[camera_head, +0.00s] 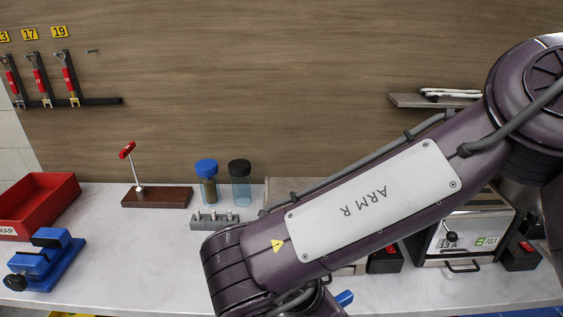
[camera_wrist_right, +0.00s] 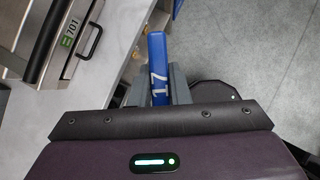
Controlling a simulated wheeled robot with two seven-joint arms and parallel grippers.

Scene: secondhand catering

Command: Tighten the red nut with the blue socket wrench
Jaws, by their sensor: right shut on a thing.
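My right gripper (camera_wrist_right: 158,82) is shut on a blue bar marked 17 (camera_wrist_right: 157,52), which looks like the handle of the blue socket wrench. Its socket end cannot be made out. In the head view, a small blue piece (camera_head: 344,298) shows beside my right arm near the counter's front edge; the right gripper itself is hidden behind the arm. I cannot make out a red nut in either view. A grey block with several upright studs (camera_head: 215,220) stands mid-counter. My left gripper is not in view.
A red-handled T-shaped tool (camera_head: 128,151) stands on a wooden block (camera_head: 156,197). Blue-lidded (camera_head: 207,181) and black-lidded (camera_head: 240,183) jars stand behind the studs. A blue vise (camera_head: 45,259) and red bin (camera_head: 38,201) are left. A steel machine (camera_head: 468,230) is right.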

